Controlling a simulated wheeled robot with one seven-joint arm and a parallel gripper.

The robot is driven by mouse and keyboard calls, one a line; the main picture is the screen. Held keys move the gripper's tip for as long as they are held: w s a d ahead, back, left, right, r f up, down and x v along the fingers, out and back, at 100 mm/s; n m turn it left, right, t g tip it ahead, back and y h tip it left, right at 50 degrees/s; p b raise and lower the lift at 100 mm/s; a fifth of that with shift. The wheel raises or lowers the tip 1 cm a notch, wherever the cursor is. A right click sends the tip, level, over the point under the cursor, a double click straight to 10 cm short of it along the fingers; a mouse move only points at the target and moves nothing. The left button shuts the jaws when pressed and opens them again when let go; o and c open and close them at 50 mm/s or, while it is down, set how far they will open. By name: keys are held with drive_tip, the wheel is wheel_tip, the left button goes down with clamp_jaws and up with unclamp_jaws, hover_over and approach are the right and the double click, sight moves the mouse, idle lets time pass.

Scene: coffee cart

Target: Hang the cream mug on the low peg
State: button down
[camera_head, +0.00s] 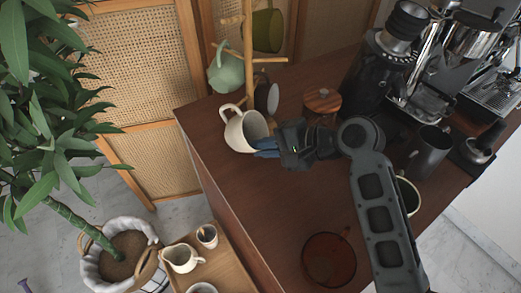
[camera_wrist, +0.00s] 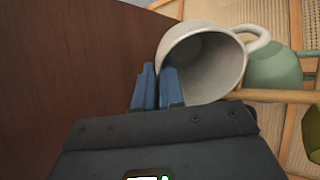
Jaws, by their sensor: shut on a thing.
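The cream mug (camera_head: 246,131) is tilted at the left edge of the brown counter, its handle toward the upper left. My gripper (camera_head: 266,148) has its blue fingers shut on the mug's rim. In the wrist view, the fingers (camera_wrist: 158,84) pinch the rim of the mug (camera_wrist: 205,62), with its opening toward the camera and its handle at upper right. The wooden mug stand (camera_head: 248,58) rises just behind the mug; a peg (camera_head: 270,60) juts right. The mug's handle is near the post, and I cannot tell whether they touch. The stand's lower part is partly hidden.
A green mug (camera_head: 226,72), an olive mug (camera_head: 267,30) and a dark mug with a pale face (camera_head: 266,96) are at the stand. A wooden-lidded jar (camera_head: 322,102) and grinder stand right.

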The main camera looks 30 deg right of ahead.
drive_tip(key=shift+w+d+f, duration=0.25)
drive_tip(key=shift+w+d, duration=0.45)
drive_tip(key=shift+d, duration=0.3)
drive_tip(key=shift+s+d+f, duration=0.1)
drive_tip(key=shift+s+f, duration=0.05)
drive_tip(key=shift+s, duration=0.05)
drive_tip(key=shift+s+d+f, duration=0.1)
drive_tip(key=shift+f, duration=0.05)
drive_tip(key=c, duration=1.2)
unclamp_jaws()
drive_tip(key=shift+o, duration=0.2)
drive_tip(key=v, duration=0.7)
drive_tip(key=shift+s+d+r+b, duration=0.15)
drive_tip(key=shift+s+r+b, duration=0.1)
drive_tip(key=shift+b, duration=0.2)
